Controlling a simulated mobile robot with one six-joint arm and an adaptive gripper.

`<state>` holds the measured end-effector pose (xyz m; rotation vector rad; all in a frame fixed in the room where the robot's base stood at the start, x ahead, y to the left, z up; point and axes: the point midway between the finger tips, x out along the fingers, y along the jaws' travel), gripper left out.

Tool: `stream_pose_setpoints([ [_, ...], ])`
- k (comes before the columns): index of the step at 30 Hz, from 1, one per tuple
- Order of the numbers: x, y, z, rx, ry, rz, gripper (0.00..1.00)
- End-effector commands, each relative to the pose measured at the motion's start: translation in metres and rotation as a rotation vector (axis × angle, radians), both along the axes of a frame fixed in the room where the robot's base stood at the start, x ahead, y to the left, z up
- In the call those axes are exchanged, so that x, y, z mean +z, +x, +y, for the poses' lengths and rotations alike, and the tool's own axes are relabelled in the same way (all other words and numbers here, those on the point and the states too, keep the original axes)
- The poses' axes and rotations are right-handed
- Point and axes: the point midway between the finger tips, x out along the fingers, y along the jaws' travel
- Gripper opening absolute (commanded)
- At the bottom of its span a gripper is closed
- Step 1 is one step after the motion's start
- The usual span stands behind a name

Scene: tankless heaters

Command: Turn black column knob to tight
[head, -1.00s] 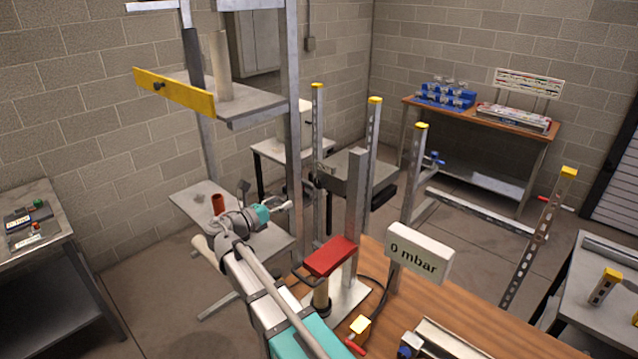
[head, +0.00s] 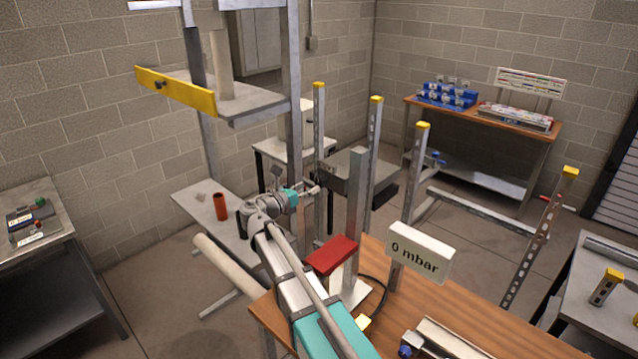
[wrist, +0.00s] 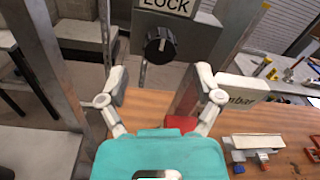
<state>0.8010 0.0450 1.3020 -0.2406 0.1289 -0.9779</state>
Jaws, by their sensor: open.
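The black round knob (wrist: 160,45) shows in the wrist view on the front of a grey metal part (wrist: 200,42), below a white LOCK label (wrist: 166,5). A pale line marks the knob's face. My gripper (wrist: 160,76) is open and empty, with its two fingers spread below and to either side of the knob in the picture. It appears apart from the knob. In the head view my gripper (head: 314,189) is beside the grey upright posts, left of the tall grey column (head: 357,200). I cannot pick out the knob in that view.
A red block (head: 332,254) and a 0 mbar display (head: 420,252) stand by the wooden table (head: 480,315). Yellow-capped posts (head: 372,150) rise close to my gripper. A steel frame with a yellow-edged shelf (head: 175,90) stands left.

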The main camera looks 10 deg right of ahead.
Motion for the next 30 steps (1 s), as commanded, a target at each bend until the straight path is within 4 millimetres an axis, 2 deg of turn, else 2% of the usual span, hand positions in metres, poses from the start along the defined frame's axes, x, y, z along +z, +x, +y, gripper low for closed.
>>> stream_pose_setpoints([
  [3, 0.0, 0.01, -0.015, -0.002, 0.0, 0.0, 0.84],
  [10, 0.0, 0.022, -0.033, -0.002, 0.0, 0.0, 0.84],
  [24, 0.0, 0.026, -0.04, -0.001, 0.0, 0.0, 0.84],
  [30, 0.0, 0.026, -0.04, -0.002, 0.0, 0.0, 0.47],
])
